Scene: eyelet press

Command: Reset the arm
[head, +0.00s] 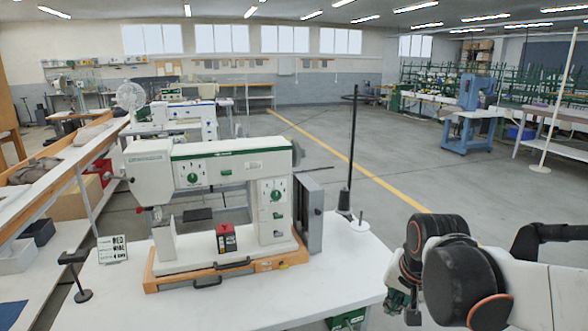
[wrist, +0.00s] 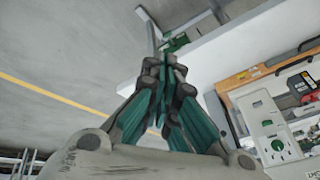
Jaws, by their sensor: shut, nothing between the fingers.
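My arm folds at the lower right of the head view, with dark round joints. My gripper (head: 408,308) hangs below it, beside the right edge of the white table (head: 335,290). In the wrist view my gripper (wrist: 167,68) has its green and grey fingers drawn together, with nothing between them. The white and green machine (head: 225,165) stands on the table on an orange base, to the left of my gripper and apart from it. Part of the machine (wrist: 268,130) also shows at the right of the wrist view.
A red and black box (head: 226,239) sits on the machine's base. A thin dark pole (head: 350,160) and a white spool (head: 360,226) stand at the table's right side. A small sign (head: 112,249) stands at its left. Open grey floor (head: 420,165) lies beyond.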

